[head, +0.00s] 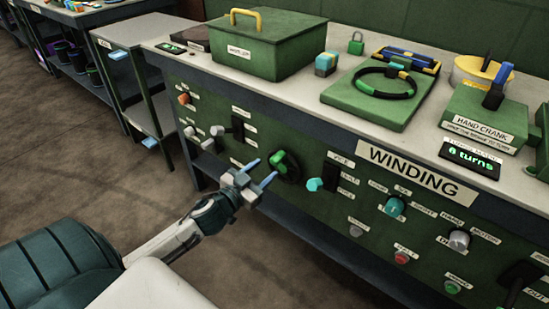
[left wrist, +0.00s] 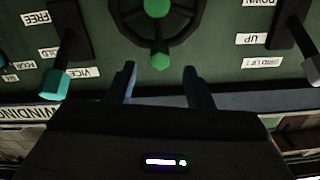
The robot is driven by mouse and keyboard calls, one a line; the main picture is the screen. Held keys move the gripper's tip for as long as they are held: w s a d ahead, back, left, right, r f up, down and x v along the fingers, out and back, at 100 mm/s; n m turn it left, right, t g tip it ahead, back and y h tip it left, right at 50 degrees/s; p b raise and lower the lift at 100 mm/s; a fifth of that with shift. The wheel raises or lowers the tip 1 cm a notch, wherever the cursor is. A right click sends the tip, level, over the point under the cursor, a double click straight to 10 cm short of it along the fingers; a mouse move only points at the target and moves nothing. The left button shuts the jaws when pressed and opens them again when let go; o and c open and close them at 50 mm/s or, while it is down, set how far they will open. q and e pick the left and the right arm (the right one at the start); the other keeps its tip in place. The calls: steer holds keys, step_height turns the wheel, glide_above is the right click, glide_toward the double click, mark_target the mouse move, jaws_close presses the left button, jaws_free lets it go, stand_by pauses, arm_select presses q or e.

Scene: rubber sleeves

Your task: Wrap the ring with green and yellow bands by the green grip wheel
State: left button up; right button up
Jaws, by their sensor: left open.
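The ring (head: 385,83) is black with green and yellow parts and lies on a green plate (head: 371,108) on the bench top. The green grip wheel (head: 280,161) is on the front panel, a dark rim with a green hub and a green knob. In the left wrist view the wheel (left wrist: 157,47) is at the top centre, its green knob (left wrist: 160,61) hanging at the bottom of the rim. My left gripper (head: 262,171) is open and empty, its blue fingers pointing at the wheel. In the left wrist view the knob is just beyond the gap between the fingers (left wrist: 160,78). My right gripper is not seen.
A cyan-knobbed lever (head: 314,185) is right of the wheel; small levers (head: 208,144) are left of it. A green box (head: 254,49) and a hand crank unit (head: 484,115) stand on the bench. A display (head: 470,156) reads 0 turns. A side shelf (head: 140,80) stands at left.

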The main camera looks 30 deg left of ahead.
mark_target(273, 163)
arm_select(q)
steer(key=shift+w, duration=0.45)
steer(key=shift+w+d, duration=0.15)
steer(key=shift+w, duration=1.35)
steer(key=shift+w+d+b, duration=0.1)
steer(key=shift+w+b, duration=0.35)
steer(key=shift+w, duration=0.4)
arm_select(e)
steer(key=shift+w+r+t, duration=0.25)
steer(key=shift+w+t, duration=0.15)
arm_select(q)
jaws_close()
